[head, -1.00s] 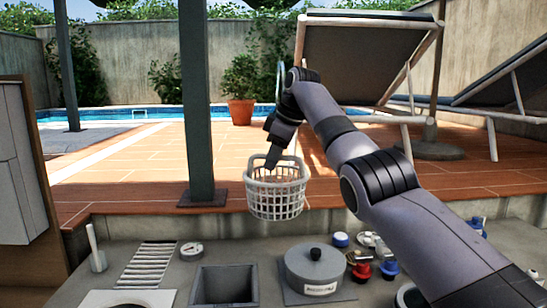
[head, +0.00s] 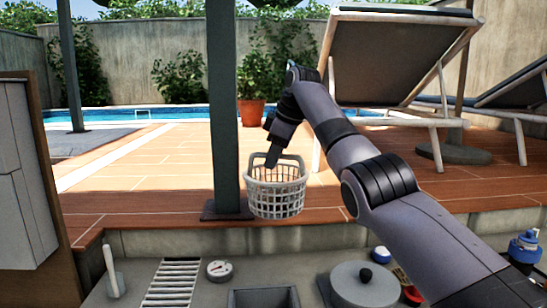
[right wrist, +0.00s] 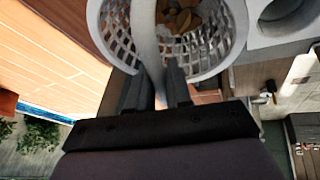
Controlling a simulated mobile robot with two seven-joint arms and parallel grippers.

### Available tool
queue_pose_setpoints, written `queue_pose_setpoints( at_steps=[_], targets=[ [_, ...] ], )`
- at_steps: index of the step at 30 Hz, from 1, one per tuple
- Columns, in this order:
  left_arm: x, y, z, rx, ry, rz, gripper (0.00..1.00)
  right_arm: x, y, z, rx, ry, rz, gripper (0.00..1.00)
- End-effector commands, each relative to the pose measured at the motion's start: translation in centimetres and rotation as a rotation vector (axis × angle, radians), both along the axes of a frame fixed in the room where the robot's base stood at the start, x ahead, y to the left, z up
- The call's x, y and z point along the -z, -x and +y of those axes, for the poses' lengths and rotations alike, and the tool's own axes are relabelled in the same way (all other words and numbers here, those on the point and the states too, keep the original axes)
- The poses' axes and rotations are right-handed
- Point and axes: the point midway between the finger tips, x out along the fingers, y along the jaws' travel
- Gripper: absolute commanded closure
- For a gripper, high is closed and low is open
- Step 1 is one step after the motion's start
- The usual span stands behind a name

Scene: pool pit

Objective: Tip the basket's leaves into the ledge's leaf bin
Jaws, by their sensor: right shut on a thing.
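The white lattice basket (head: 276,198) hangs upright from my right gripper (head: 272,163), which is shut on its handle. In the right wrist view the fingers (right wrist: 164,80) close at the pale handle, and brown and yellow leaves (right wrist: 182,16) lie inside the basket (right wrist: 226,42). An open square grey bin (head: 264,298), seemingly the leaf bin, stands at the bottom edge of the head view. The basket is above it in the picture, apart from it; the bin's lower part is cut off. My left gripper is not in view.
A lidded grey pot (head: 364,286) stands right of the bin; a dial gauge (head: 219,270) and a slatted grate (head: 172,283) lie left. A dark post (head: 222,120) rises left of the basket.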

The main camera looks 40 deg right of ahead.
Motion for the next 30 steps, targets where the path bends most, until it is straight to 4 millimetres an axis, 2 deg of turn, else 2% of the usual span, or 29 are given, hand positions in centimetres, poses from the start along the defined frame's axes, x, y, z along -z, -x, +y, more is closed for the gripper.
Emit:
queue_pose_setpoints(
  at_steps=[17,30],
  targets=[
    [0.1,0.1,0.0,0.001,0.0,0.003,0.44,-0.5,0.9,1.0,-0.002,0.146,-0.11,1.0],
    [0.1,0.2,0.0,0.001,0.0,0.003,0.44,-1.2,2.0,2.5,-0.002,0.342,-0.261,1.0]
  ],
)
